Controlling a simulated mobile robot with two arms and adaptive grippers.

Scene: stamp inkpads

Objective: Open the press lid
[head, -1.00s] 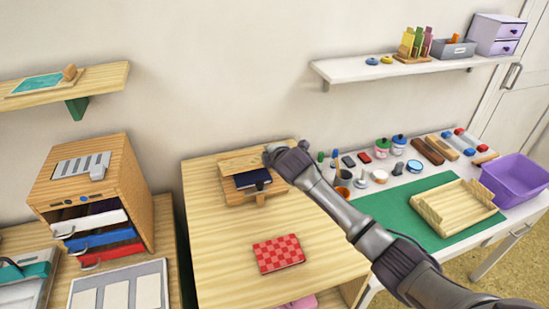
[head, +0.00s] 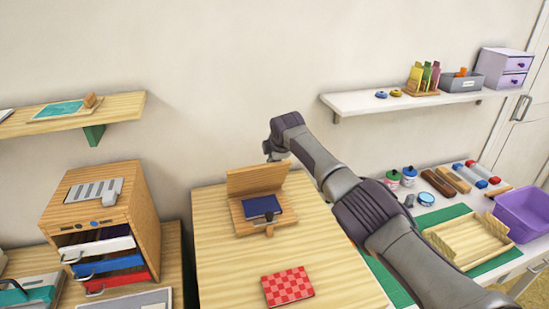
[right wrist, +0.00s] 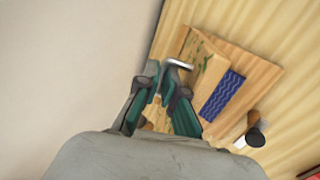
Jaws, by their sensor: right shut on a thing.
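The wooden press (head: 282,216) stands on the light wood table. Its lid (head: 256,179) is raised at the back of the base, standing steeply. A dark blue pad (head: 262,207) lies on the base, with a dark knob (head: 269,230) at the front. In the right wrist view the lid (right wrist: 208,66) has green marks, and the pad (right wrist: 222,96) shows a blue wavy pattern. My right gripper (head: 272,153) is at the lid's upper right edge. In the wrist view the gripper (right wrist: 166,76) is shut at the lid beside a silver handle (right wrist: 180,64); the exact contact is partly hidden.
A red checked book (head: 287,286) lies in front of the press. The wall is close behind the lid. A drawer unit (head: 148,205) stands left; a wooden tray (head: 462,238) and purple bin (head: 526,212) stand right. The table left of the book is clear.

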